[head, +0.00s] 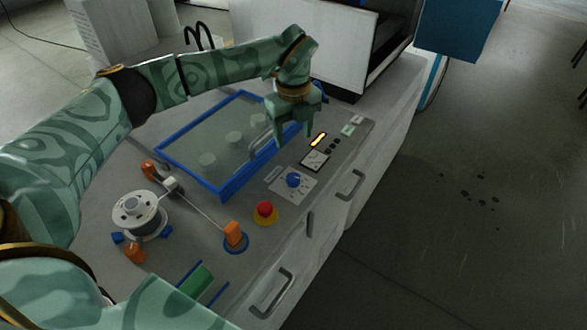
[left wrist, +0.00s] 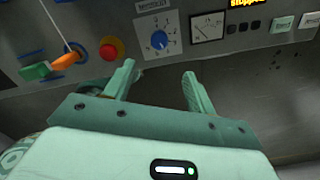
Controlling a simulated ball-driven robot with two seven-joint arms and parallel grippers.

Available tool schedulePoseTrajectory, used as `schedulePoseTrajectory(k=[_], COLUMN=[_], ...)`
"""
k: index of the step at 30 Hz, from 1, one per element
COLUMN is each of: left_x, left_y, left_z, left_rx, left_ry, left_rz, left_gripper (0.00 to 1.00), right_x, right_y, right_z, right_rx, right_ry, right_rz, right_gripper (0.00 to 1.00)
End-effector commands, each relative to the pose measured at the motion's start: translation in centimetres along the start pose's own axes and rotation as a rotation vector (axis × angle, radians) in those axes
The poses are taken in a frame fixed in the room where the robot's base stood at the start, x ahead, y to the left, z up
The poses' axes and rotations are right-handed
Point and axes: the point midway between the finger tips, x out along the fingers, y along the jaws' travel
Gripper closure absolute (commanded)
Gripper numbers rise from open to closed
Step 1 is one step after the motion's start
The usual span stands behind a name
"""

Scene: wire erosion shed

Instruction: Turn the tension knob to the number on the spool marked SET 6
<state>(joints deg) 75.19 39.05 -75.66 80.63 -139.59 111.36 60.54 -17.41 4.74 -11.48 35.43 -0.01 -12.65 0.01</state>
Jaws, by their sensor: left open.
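The tension knob (head: 293,180) is a blue round knob on a white dial plate with marks around it. It also shows in the left wrist view (left wrist: 158,40), where the numbers are too small to read surely. My left gripper (head: 294,138) is open and empty, above the panel and beyond the knob in the head view. In the left wrist view its two fingers (left wrist: 159,76) stand apart, below the dial, not touching the knob. A white spool (head: 136,207) with wire sits at the left of the worktop; its marking is not readable. My right gripper is not in view.
A red button on a yellow base (head: 265,210) is close to the knob. A meter (head: 315,160) and a lit amber display (head: 319,139) lie beyond it. A blue-framed tank (head: 222,190) and an orange wire guide (head: 235,236) are to the left. Handles (head: 351,186) line the front.

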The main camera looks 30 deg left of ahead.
Motion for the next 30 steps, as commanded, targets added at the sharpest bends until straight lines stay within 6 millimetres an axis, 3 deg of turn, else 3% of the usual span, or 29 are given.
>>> schedulePoseTrajectory(k=[9,15,21,30], left_x=[8.3,12.3,14.2,14.3], left_y=[0.1,0.1,0.1,0.0], left_z=[-0.1,-0.1,-0.1,0.0], left_rx=[-0.002,-0.002,-0.001,0.000], left_ry=[0.003,0.002,0.001,0.000], left_rz=[0.005,0.004,0.002,0.000], left_gripper=[0.44,0.44,0.44,0.44], right_x=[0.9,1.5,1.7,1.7], right_y=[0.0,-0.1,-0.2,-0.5], right_z=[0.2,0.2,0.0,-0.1], right_rx=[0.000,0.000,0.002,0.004], right_ry=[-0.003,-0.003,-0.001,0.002], right_rz=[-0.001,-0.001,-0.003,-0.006], right_gripper=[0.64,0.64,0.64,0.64])
